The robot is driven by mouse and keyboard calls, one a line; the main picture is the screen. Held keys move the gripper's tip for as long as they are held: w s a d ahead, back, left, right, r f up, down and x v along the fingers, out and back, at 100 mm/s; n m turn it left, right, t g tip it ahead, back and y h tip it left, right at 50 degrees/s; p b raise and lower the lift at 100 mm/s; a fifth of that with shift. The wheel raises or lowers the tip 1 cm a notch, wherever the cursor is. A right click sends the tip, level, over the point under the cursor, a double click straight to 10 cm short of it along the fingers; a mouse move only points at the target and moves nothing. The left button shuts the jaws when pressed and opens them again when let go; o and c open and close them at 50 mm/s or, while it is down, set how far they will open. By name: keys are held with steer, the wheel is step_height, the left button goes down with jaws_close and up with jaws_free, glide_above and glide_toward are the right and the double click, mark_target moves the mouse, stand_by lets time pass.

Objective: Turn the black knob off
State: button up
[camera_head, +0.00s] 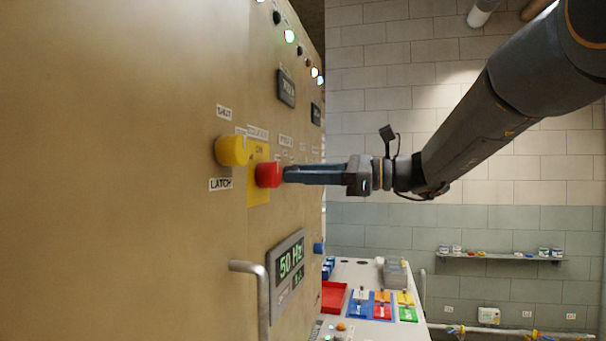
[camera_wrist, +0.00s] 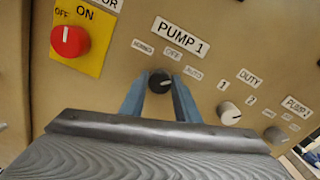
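The black knob (camera_wrist: 160,82) sits below the "PUMP 1" label in the wrist view. Three small labels arc above it, with "OFF" in the middle and what looks like "AUTO" on the right. A short pale mark shows on its face; I cannot tell exactly which label it points to. My gripper (camera_wrist: 160,92) has one blue-grey finger on each side of the knob, close against it. In the head view my gripper (camera_head: 288,175) reaches left to the panel, and the black knob is hidden there.
A red knob (camera_wrist: 69,41) on a yellow plate is to the left. A pale "DUTY" knob (camera_wrist: 229,113) and a grey knob (camera_wrist: 275,134) are to the right. In the head view, a yellow knob (camera_head: 232,151) and metal handle (camera_head: 262,290) stick out from the panel (camera_head: 120,170).

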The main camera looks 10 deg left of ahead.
steer(key=c, duration=0.5)
steer(key=shift+b, duration=0.4)
steer(key=n+b, duration=0.8)
steer(key=b, duration=0.4)
steer(key=shift+f+n+b, duration=0.1)
steer(key=shift+n+b, duration=0.2)
